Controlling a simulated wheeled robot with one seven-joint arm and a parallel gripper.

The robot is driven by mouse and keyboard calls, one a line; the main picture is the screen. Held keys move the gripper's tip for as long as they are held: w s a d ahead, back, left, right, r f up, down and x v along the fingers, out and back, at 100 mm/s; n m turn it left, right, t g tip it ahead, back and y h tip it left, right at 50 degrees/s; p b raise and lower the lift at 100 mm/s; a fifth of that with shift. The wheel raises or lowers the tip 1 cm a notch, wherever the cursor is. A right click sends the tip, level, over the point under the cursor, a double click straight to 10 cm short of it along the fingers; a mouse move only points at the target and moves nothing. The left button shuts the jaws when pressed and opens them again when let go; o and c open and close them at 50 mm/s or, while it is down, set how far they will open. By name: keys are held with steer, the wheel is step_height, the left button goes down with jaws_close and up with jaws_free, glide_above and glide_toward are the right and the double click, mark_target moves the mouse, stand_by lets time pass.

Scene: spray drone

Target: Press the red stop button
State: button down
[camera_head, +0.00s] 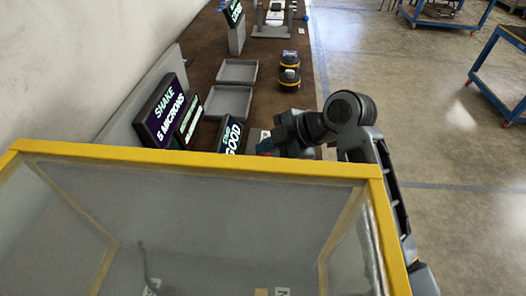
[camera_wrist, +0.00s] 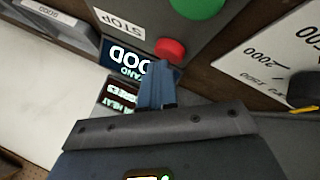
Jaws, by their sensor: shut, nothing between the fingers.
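The red stop button (camera_wrist: 170,49) is a round red cap on a grey panel in the wrist view, beside a white STOP label (camera_wrist: 120,22). My gripper (camera_wrist: 161,66) is shut and empty. Its blue-grey fingertips are right at the button's lower edge in the picture; I cannot tell whether they touch it. In the head view my gripper (camera_head: 266,147) is low beyond the yellow frame, partly hidden by my arm, and the button is not visible there.
A green button (camera_wrist: 196,6) is close to the red one. Lit signs, one reading GOOD (camera_head: 231,136), stand near my gripper. A yellow-framed clear box (camera_head: 200,161) fills the foreground. Grey trays (camera_head: 228,101) and dark round yellow-banded items (camera_head: 289,78) are on the brown bench.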

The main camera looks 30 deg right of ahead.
mark_target(267, 156)
steer(key=shift+r, duration=0.1)
steer(key=shift+r+p, duration=0.75)
steer(key=shift+r, duration=0.1)
step_height(267, 156, up, 5)
steer(key=p, duration=0.4)
stand_by(0.6)
